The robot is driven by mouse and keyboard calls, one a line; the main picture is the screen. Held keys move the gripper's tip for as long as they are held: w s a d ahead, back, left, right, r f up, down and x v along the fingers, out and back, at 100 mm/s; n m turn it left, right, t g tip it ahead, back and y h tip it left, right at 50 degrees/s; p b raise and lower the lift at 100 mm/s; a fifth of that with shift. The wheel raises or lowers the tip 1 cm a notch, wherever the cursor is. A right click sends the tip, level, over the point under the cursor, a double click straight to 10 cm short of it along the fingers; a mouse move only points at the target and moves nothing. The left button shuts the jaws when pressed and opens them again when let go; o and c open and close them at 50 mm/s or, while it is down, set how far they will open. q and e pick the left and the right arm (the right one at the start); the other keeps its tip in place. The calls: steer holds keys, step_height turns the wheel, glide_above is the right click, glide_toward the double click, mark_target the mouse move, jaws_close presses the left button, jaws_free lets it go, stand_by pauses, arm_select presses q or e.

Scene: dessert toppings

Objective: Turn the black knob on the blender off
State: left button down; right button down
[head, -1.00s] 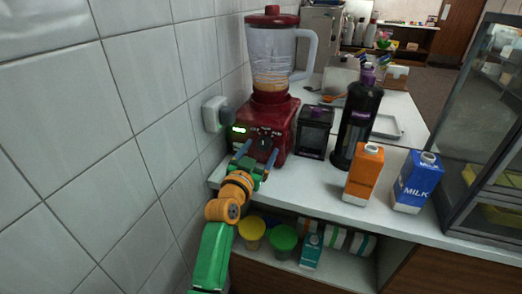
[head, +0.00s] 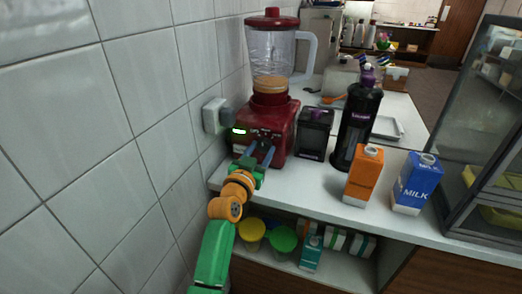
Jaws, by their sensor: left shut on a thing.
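The blender (head: 275,120) stands on the counter against the tiled wall. It has a red base, a clear jar (head: 268,55) and a red lid, with a tan layer at the jar's bottom. My right gripper is not in view.
A wall plug (head: 213,116) is left of the blender. A black box (head: 314,132), a black bottle (head: 356,125), an orange carton (head: 363,176) and a blue milk carton (head: 416,184) stand to the right. A glass case (head: 490,130) is at far right. Tubs sit on the shelf below.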

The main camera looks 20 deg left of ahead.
arm_select(q)
steer(key=n+p, duration=0.2)
steer(key=n, duration=0.1)
steer(key=shift+r, duration=0.1)
steer(key=shift+n+p, duration=0.65)
steer(key=shift+n, duration=1.45)
steer(key=shift+c, duration=1.4)
jaws_free()
steer(key=s, duration=0.7)
steer(key=shift+a+p, duration=0.1)
steer(key=shift+p, duration=0.25)
